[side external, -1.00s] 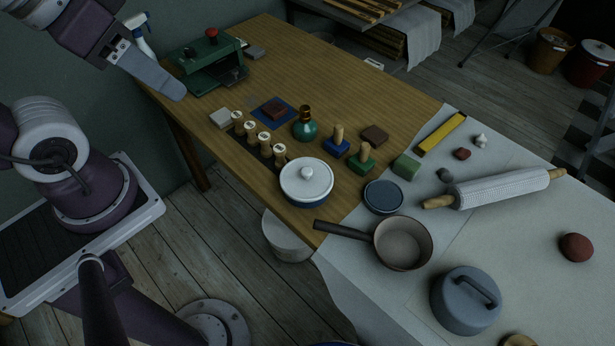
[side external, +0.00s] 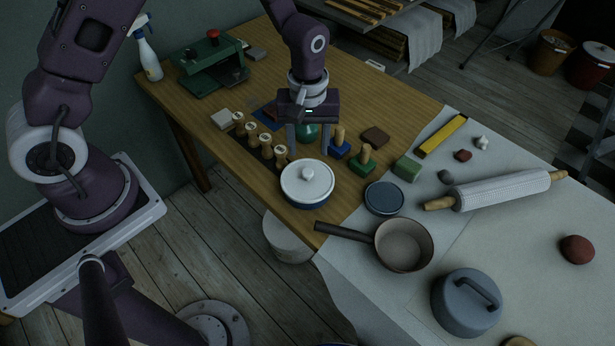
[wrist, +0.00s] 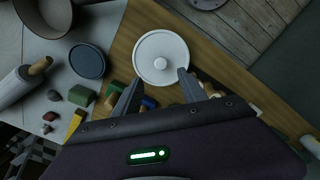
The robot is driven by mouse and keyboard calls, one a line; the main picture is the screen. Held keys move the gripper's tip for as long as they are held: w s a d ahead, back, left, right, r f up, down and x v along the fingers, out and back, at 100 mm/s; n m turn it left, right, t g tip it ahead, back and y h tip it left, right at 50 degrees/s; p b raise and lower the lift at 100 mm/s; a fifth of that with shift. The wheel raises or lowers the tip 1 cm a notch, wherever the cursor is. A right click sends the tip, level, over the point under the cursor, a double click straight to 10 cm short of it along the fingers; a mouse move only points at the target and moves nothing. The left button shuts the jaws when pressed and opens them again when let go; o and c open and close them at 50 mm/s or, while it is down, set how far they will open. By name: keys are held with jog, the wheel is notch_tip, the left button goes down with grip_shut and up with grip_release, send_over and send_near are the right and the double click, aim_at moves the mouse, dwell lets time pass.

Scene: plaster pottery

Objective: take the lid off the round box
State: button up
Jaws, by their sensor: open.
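The round box (side external: 305,203) is blue and stands upright near the wooden table's front edge. Its white lid (side external: 307,180) with a round knob sits on top; the lid also shows in the wrist view (wrist: 161,58), where it hides the box. My gripper (side external: 308,155) points down with its fingers spread, just behind the box in the side view and above table height. In the wrist view, my open fingers (wrist: 155,84) are on either side of the lid's near edge. Nothing is between them, and they appear apart from the lid.
A row of wooden stamps (side external: 265,143) stands close left of the box. Blue (side external: 339,142) and green (side external: 364,160) handled blocks, a dark blue round dish (side external: 384,197) and a saucepan (side external: 403,243) are to the right.

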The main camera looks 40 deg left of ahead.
aim_at(307, 172)
notch_tip(307, 172, down, 8)
jog(key=shift+s+r, duration=0.1)
jog(key=shift+s, duration=0.05)
grip_shut()
